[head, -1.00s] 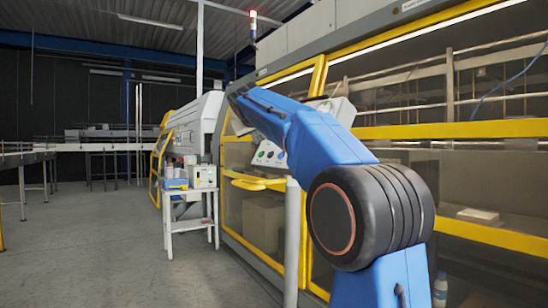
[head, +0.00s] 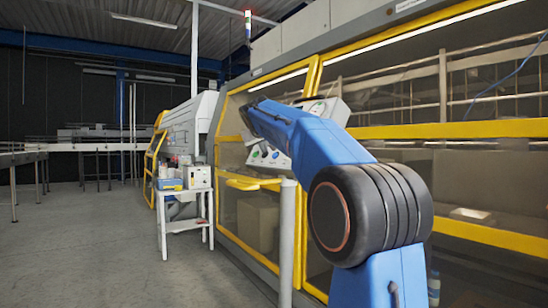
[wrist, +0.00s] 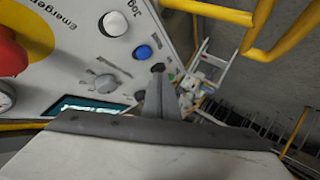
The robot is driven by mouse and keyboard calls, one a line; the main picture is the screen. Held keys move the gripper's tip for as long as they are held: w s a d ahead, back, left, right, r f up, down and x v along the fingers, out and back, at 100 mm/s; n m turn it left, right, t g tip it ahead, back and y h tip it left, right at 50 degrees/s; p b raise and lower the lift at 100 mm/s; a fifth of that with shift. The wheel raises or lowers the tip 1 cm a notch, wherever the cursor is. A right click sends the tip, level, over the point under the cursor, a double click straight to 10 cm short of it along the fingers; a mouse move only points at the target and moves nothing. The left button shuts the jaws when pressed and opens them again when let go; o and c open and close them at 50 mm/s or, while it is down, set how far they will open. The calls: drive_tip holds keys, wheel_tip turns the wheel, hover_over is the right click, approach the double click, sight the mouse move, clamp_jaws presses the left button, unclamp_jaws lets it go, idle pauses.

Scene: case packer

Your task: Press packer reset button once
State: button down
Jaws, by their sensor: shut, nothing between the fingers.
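The packer's sloped control panel (head: 262,155) shows in the head view, partly hidden behind my blue arm. In the wrist view the panel (wrist: 70,75) fills the left side. It carries a white button (wrist: 113,24) by the label "Jog", a blue button (wrist: 143,52), a grey selector knob (wrist: 106,83) and a red emergency stop (wrist: 10,50) on yellow. The blue button's label is not readable. Contact cannot be told.
Yellow guard rails (wrist: 255,30) stand beside the panel. A white trolley (head: 185,224) with boxes is left of the packer. A grey post (head: 287,240) stands in front of the packer. The floor at left is clear.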

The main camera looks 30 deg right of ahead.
drive_tip(key=shift+d+f, duration=0.3)
drive_tip(key=shift+d, duration=0.2)
drive_tip(key=shift+d+f, duration=0.3)
drive_tip(key=shift+d, duration=0.2)
idle(1.4)
drive_tip(key=shift+w+d+f, duration=0.1)
drive_tip(key=shift+d+f, duration=0.1)
drive_tip(key=shift+d, duration=0.15)
drive_tip(key=shift+d+f, duration=0.2)
drive_tip(key=shift+d, duration=0.1)
idle(0.9)
drive_tip(key=shift+a+r, duration=0.1)
drive_tip(key=shift+a, duration=0.05)
drive_tip(key=shift+a+r, duration=0.3)
drive_tip(key=shift+a, duration=0.2)
drive_tip(key=shift+a, duration=0.1)
idle(0.3)
drive_tip(key=a+r, duration=0.1)
drive_tip(key=a, duration=0.1)
drive_tip(key=a+r, duration=0.1)
drive_tip(key=a, duration=0.1)
drive_tip(key=shift+s+r, duration=0.25)
drive_tip(key=shift+r, duration=0.05)
